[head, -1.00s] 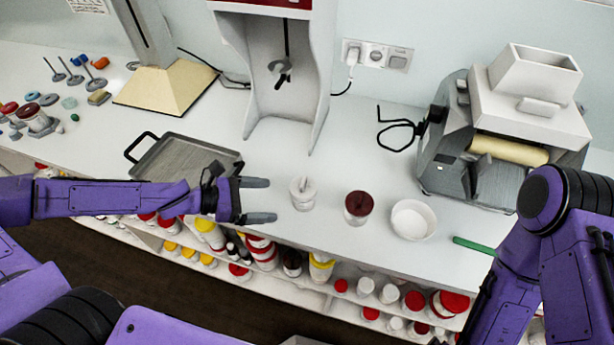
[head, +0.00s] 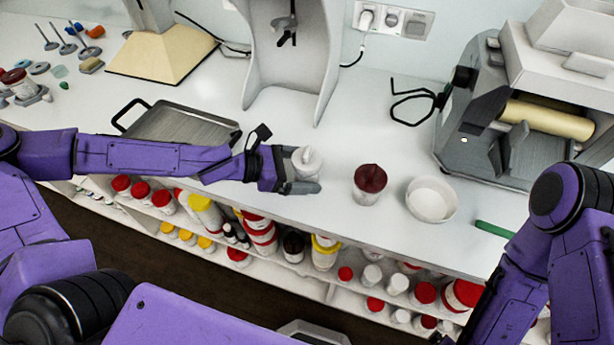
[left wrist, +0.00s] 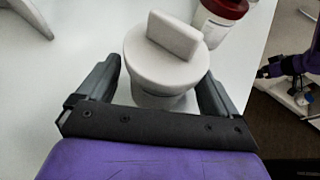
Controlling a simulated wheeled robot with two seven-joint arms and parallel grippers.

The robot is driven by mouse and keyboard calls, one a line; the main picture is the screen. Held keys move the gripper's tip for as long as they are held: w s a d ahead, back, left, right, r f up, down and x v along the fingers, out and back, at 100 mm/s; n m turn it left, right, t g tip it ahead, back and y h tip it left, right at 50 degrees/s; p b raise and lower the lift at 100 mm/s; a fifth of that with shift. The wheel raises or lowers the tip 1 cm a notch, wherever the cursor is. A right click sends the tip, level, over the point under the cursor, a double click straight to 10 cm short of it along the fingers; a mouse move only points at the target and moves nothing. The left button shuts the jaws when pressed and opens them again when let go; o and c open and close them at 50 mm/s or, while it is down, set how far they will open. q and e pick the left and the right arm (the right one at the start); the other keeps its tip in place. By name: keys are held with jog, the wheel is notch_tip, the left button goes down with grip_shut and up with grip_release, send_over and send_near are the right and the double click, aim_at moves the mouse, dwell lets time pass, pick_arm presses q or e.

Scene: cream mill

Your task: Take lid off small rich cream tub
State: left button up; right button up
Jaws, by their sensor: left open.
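The small white tub (head: 306,172) stands upright on the counter with a white lid (head: 308,156) that has a raised bar handle. In the left wrist view the lid (left wrist: 165,60) and its handle show from above, with the tub (left wrist: 170,102) below it. My left gripper (head: 298,170) is open, with its fingers on either side of the tub. In the left wrist view the fingers (left wrist: 160,82) flank the tub with small gaps showing. Of my right arm only links show at the right; its gripper is out of view.
A grey tray (head: 186,128) lies to the left. A green-handled tool (head: 494,229) lies near the front edge. A roller machine (head: 480,120) stands at the right.

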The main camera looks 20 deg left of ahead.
pick_arm(q)
jog(key=shift+w+d+f, duration=0.25)
jog(key=shift+w+d, duration=0.05)
jog(key=shift+d, duration=0.1)
jog(key=shift+r, duration=0.1)
jog(key=shift+c, duration=0.3)
pick_arm(e)
jog(key=shift+f, duration=0.3)
pick_arm(q)
jog(key=c, duration=1.1)
jog(key=shift+r, duration=0.15)
pick_arm(e)
jog(key=shift+r, duration=0.1)
